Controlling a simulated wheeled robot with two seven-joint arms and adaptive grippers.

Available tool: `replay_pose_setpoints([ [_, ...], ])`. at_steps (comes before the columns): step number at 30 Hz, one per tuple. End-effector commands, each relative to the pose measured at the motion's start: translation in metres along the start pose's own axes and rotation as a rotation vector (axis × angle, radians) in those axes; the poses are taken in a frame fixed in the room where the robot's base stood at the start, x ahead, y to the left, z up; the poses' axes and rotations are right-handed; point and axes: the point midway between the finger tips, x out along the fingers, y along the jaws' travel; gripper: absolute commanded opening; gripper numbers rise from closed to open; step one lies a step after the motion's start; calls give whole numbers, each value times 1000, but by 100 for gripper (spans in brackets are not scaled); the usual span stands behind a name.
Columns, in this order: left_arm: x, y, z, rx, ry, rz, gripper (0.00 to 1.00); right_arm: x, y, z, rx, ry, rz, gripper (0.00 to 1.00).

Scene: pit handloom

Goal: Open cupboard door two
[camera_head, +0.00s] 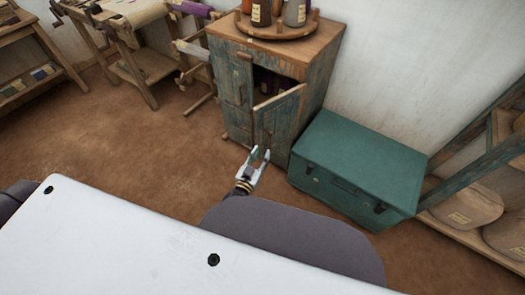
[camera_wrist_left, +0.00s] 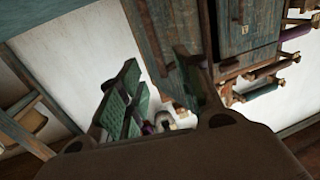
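The cupboard (camera_head: 237,118) is worn wood with flaking teal paint. Its left-hand door (camera_head: 229,80) is shut. Its right-hand door (camera_head: 279,122) stands partly open, swung outward, with dark bottles visible inside. No door number is readable. My left gripper (camera_head: 258,156) is open and empty, just in front of and below the open door's free edge. In the left wrist view, the fingers of my left gripper (camera_wrist_left: 160,88) are spread, with nothing clearly between them. The cupboard (camera_wrist_left: 245,25) shows beyond them. My right gripper is in neither view.
A teal chest (camera_head: 360,165) stands right of the cupboard, close to the open door. A round wooden tray (camera_head: 275,30) with bottles sits on the cupboard top. Wooden loom frames (camera_head: 140,70) stand at left. Brown floor (camera_head: 130,150) is clear in front.

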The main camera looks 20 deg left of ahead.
Motion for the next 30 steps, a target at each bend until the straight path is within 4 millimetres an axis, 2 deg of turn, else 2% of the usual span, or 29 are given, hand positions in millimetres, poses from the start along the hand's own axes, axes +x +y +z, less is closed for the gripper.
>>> replay_pose_setpoints([
  [9,-16,0,1,0,-1,1,35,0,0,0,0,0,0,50],
  [30,-16,0,0,0,-6,1,35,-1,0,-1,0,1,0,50],
])
